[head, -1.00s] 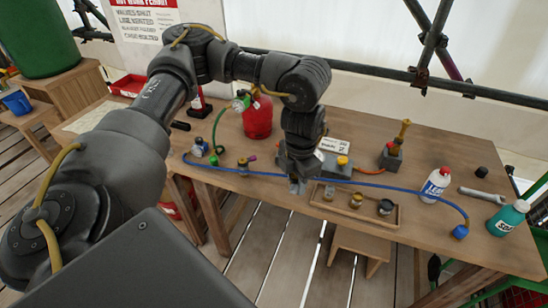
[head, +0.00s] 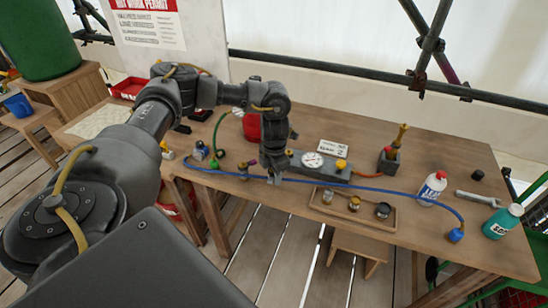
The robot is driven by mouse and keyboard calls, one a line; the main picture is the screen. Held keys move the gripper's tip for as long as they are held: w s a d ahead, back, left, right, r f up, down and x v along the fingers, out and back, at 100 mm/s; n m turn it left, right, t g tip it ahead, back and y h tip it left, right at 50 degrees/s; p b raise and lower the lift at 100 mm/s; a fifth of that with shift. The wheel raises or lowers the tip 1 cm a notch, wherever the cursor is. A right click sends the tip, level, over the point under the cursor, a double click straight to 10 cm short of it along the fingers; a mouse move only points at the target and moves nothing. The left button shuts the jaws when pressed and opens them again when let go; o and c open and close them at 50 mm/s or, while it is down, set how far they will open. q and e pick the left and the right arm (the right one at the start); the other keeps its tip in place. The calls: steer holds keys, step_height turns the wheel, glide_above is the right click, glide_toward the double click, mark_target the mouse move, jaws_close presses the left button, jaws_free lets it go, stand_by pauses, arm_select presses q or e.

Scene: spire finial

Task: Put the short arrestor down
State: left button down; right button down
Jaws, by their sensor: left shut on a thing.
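My left gripper (head: 274,178) points down over the front part of the wooden bench, left of the shallow tray and in front of the grey block with the gauge. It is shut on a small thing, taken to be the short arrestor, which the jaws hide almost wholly. I cannot tell whether that thing touches the bench. The shallow wooden tray (head: 338,212) holds three small fittings: a pale one (head: 327,196), a brass-topped one (head: 354,203) and a dark one (head: 383,210). My right gripper is not in view.
A blue hose (head: 400,191) runs along the bench past my gripper. The gauge block (head: 325,170) lies behind it. Small fittings (head: 245,168) stand to its left. A white bottle (head: 432,188), teal bottle (head: 502,221) and wrench (head: 478,198) are at right.

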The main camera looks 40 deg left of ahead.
mark_target(274, 188)
arm_select(q)
steer(key=shift+w+a+f, duration=0.1)
steer(key=shift+a+f, duration=0.2)
steer(key=shift+f, duration=0.05)
step_height(274, 188, down, 3)
steer(key=shift+r+p, duration=0.1)
steer(key=shift+p, duration=0.2)
steer(key=shift+d, duration=0.1)
steer(key=shift+f, duration=0.2)
steer(key=c, duration=1.1)
jaws_free()
